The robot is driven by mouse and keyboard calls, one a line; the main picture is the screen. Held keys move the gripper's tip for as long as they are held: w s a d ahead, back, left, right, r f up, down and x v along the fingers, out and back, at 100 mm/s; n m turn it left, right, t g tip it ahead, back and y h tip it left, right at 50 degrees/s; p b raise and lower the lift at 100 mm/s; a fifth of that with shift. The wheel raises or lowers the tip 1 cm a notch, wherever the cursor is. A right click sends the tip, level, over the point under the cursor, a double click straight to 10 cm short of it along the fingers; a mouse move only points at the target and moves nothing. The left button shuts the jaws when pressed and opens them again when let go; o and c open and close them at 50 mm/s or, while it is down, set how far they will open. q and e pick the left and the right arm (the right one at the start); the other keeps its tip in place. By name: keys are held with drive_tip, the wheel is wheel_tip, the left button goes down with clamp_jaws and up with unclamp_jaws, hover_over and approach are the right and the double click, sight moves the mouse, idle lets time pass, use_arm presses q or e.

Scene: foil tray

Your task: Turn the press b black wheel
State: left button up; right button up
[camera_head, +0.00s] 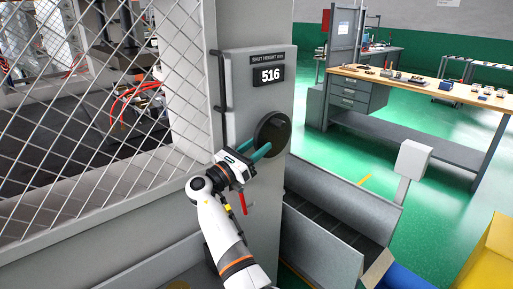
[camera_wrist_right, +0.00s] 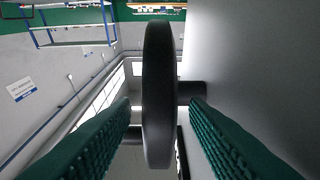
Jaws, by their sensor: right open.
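The black wheel (camera_head: 272,126) is mounted on the grey press column, below a display reading "SHUT HEIGHT" 516. It also shows edge-on in the right wrist view (camera_wrist_right: 157,90), with a short dark shaft running to the grey wall at its right. My right gripper (camera_head: 259,150) is at the lower left part of the wheel, with its teal fingers pointing toward it. In the wrist view the fingers are open, one on each side of the wheel's rim, with visible gaps. My left gripper is not in view.
A black vertical handle (camera_head: 221,95) is on the column left of the wheel. A wire mesh guard (camera_head: 100,130) fills the left side. A red handle (camera_head: 243,203) hangs below the gripper. Grey chute walls (camera_head: 320,245) stand below right. A workbench (camera_head: 430,88) is farther back on green floor.

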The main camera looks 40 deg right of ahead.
drive_tip(key=b+v, duration=0.2)
drive_tip(key=v, duration=1)
drive_tip(key=shift+b, duration=0.35)
